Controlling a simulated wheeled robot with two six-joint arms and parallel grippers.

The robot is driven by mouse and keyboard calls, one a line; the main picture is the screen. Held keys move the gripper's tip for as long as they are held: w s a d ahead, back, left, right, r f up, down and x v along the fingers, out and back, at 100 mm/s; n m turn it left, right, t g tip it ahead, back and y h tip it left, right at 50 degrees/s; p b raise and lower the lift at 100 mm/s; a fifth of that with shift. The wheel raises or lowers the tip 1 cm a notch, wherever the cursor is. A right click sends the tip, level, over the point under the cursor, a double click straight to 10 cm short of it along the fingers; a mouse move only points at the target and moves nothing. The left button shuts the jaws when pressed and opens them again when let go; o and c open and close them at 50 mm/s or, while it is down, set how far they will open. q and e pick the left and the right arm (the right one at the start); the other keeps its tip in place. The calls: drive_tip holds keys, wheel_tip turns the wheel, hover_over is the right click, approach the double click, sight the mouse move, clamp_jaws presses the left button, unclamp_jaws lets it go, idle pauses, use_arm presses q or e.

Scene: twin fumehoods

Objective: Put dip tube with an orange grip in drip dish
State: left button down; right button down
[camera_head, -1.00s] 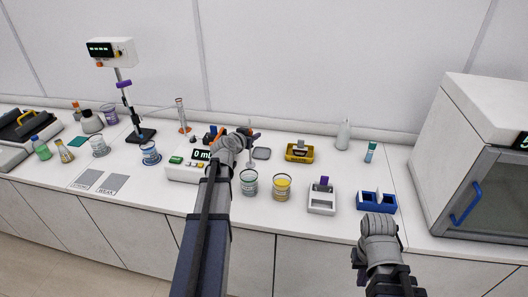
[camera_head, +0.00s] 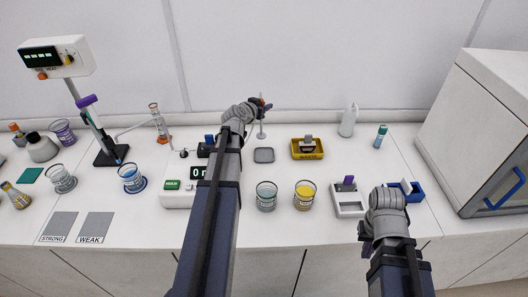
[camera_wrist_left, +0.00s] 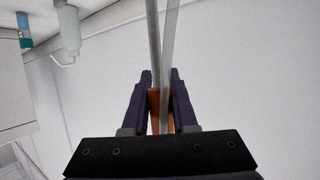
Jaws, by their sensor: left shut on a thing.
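My left gripper (camera_head: 263,105) is shut on the dip tube's orange grip (camera_wrist_left: 154,103) and holds it high near the back wall. In the head view the dip tube (camera_head: 261,127) hangs down as a thin pale rod with a round foot. In the left wrist view its grey rod runs up from between the fingers.
A clear beaker (camera_head: 266,198) and a yellow-filled beaker (camera_head: 305,197) stand in front of the dish. A yellow waste tray (camera_head: 307,155) is to its right, a white balance (camera_head: 178,197) to its left. A blue stand (camera_head: 412,190) is partly behind my right gripper.

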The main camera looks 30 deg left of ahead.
use_arm(q)
drive_tip(key=shift+w+d+f+m+h, duration=0.2)
drive_tip(key=shift+d+m+h, duration=0.25)
drive_tip(key=shift+d, duration=0.2)
wheel_tip(320, 180, down, 6)
drive_tip(key=b, duration=0.6)
drive_tip(key=shift+f+b, duration=0.1)
drive_tip(key=shift+b, duration=0.25)
wheel_tip(320, 180, down, 4)
drive_tip(key=b, duration=0.3)
drive_tip(key=shift+r, duration=0.2)
drive_tip(key=shift+f+b, duration=0.15)
drive_tip(key=shift+b, duration=0.25)
drive_tip(key=c, duration=0.7)
unclamp_jaws()
